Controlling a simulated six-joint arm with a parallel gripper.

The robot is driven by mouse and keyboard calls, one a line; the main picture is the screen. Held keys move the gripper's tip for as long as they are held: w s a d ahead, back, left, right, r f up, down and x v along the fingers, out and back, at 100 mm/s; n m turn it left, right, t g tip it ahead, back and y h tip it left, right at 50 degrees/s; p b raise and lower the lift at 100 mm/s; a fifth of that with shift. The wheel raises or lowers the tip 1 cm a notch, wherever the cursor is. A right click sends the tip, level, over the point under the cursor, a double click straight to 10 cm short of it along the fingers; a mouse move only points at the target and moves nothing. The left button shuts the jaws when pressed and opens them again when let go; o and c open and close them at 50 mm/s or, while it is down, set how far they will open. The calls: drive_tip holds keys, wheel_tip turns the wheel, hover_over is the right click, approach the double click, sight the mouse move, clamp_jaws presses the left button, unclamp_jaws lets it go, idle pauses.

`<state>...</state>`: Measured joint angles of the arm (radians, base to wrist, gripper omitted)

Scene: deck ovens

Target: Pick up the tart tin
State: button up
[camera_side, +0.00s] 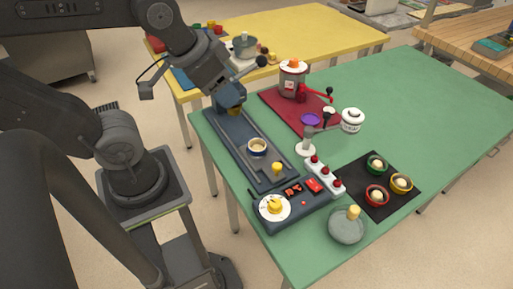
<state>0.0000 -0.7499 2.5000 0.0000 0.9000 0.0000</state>
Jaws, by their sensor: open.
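Several small round tins with pale contents sit on a black mat (361,199) at the right front: a green one (377,165), a red one (376,194) and a yellow one (401,184). A shallow purple dish (311,120) lies on the dark red mat. A round cream and dark-blue cup (257,147) stands on the blue-grey machine bed. I cannot tell for certain which of these is the tart tin. My gripper (224,88) is open at the far end of the machine bed, apart from all of them. Its fingertips are hard to make out.
A dial and buttons (286,199) are at the bed's near end. A white block with red knobs (324,175), a grey flask (347,225), a white jar (352,120) and a red-handled machine (292,80) stand nearby. The green table's right side (430,115) is clear.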

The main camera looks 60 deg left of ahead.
idle(0.5)
drive_tip(key=o, duration=0.6)
drive_tip(key=shift+o, duration=0.2)
drive_tip(key=m+g+y, duration=0.1)
drive_tip(key=m+g, duration=0.5)
drive_tip(key=m, duration=1.2)
hover_over(257, 149)
drive_tip(key=d, duration=0.1)
wheel_tip(257, 149, down, 20)
drive_tip(key=shift+w+d+r, duration=0.1)
drive_tip(key=shift+w+d, duration=0.05)
drive_tip(key=shift+a+f, duration=0.25)
drive_tip(key=shift+f, duration=1.05)
drive_tip(key=shift+a+f, duration=0.25)
drive_tip(key=shift+f, duration=1.05)
